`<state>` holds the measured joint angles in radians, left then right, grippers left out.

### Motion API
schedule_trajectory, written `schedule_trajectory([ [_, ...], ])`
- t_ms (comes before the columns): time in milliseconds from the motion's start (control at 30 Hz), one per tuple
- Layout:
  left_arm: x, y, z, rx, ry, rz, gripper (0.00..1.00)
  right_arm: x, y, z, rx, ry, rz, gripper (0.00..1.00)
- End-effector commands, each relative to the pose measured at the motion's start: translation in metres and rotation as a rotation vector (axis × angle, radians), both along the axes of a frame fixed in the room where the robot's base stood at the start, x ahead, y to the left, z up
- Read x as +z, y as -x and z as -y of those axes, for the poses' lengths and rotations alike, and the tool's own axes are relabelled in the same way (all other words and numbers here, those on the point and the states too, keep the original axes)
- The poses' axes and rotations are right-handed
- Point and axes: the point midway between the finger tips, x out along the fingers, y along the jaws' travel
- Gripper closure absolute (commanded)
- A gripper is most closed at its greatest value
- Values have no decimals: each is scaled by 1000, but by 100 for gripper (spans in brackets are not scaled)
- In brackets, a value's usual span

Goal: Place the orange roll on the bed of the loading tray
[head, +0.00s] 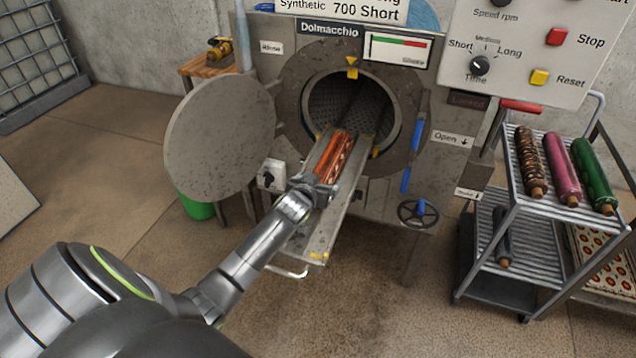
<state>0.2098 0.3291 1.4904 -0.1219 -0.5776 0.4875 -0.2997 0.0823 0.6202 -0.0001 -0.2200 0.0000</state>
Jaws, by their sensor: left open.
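The orange roll (335,157) lies lengthwise on the bed of the loading tray (337,220), towards the end nearest the drum opening. The tray slopes out of the round opening of the machine towards me. My left gripper (318,186) is at the near end of the roll, low over the tray, with its jaws open. Whether its fingers touch the roll is too small to tell. My right gripper is not in the picture.
The round door (220,137) stands open left of the drum (350,105). A rack (540,185) on the right holds several other rolls, including a pink roll (562,169) and a green roll (594,175). A handwheel (418,213) projects right of the tray. The front floor is clear.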

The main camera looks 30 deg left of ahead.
Motion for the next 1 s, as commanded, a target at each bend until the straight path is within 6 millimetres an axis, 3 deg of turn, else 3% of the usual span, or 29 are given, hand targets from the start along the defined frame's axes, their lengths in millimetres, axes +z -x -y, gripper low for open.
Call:
schedule_trajectory([
  [267, 9, 15, 3, 0, 0, 0, 17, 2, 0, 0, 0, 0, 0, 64],
  [700, 35, 78, 19, 0, 0, 1, 17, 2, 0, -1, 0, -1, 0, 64],
  [1000, 47, 105, 25, 0, 0, 1, 17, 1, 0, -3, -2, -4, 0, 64],
])
